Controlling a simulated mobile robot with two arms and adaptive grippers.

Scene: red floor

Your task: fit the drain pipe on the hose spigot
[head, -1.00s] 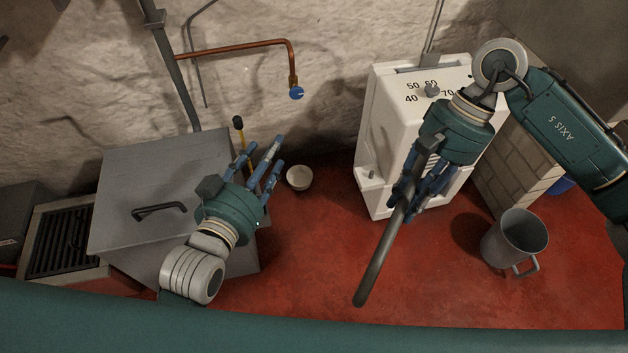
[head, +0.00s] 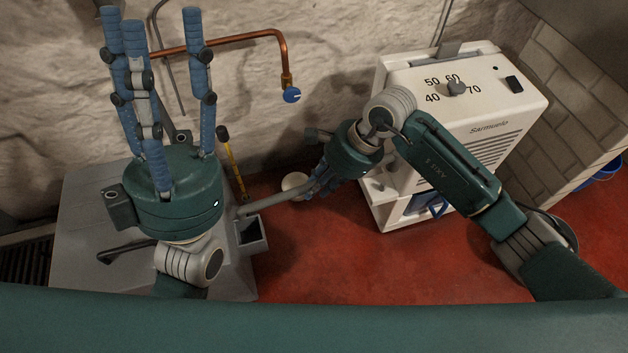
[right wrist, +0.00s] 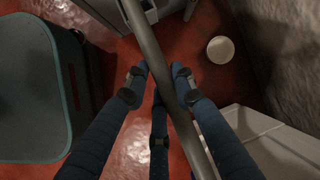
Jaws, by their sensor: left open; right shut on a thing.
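The grey drain pipe (head: 275,204) is held in my right gripper (head: 322,182), which is shut on it beside the white machine (head: 400,110). Its left end is close to a small open-topped grey box (head: 250,236); I cannot tell if they touch. In the right wrist view the pipe (right wrist: 165,70) runs diagonally between the blue fingers (right wrist: 158,85). Its other end is hidden behind my arm in the head view. A small fitting, perhaps the hose spigot (head: 378,187), shows low on the machine's left side. My left gripper (head: 152,20) is open and empty, fingers upward before the wall.
A grey lidded tank (head: 85,205) stands at left. A copper pipe with a blue valve (head: 291,95) runs along the wall. A white bowl (head: 294,181) sits on the red floor. A metal jug (head: 566,225) is partly behind my right arm. Open floor lies front centre.

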